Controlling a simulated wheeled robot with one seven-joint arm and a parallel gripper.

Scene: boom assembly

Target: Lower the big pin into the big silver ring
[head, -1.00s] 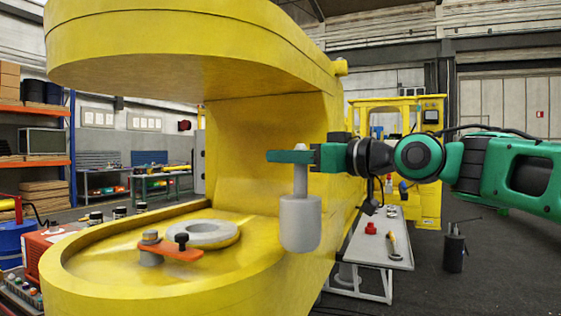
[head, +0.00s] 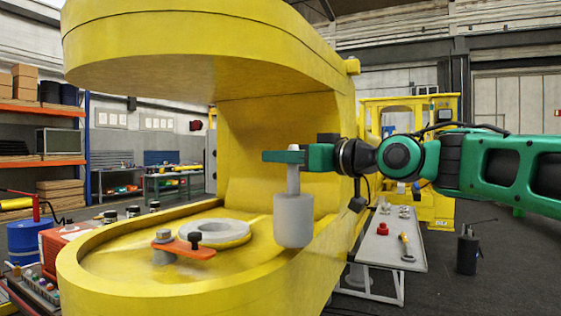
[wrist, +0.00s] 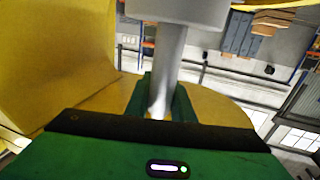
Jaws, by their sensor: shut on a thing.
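The big pin (head: 293,220) is a grey cylinder with a thinner stem on top. My green gripper (head: 284,157) is shut on the stem, and the pin hangs upright below it. In the wrist view the stem (wrist: 168,65) stands between the green fingers (wrist: 160,108). The big silver ring (head: 218,232) lies flat on the lower yellow plate, with an open hole in its middle. The pin is to the right of the ring in the head view and apart from it. The pin's bottom end shows and touches nothing that I can see.
The yellow boom (head: 250,132) has an upper and a lower jaw around the work space. An orange bar (head: 185,249) with a grey bolt (head: 164,247) sits in front of the ring. A white bench (head: 385,247) with small parts stands at the right.

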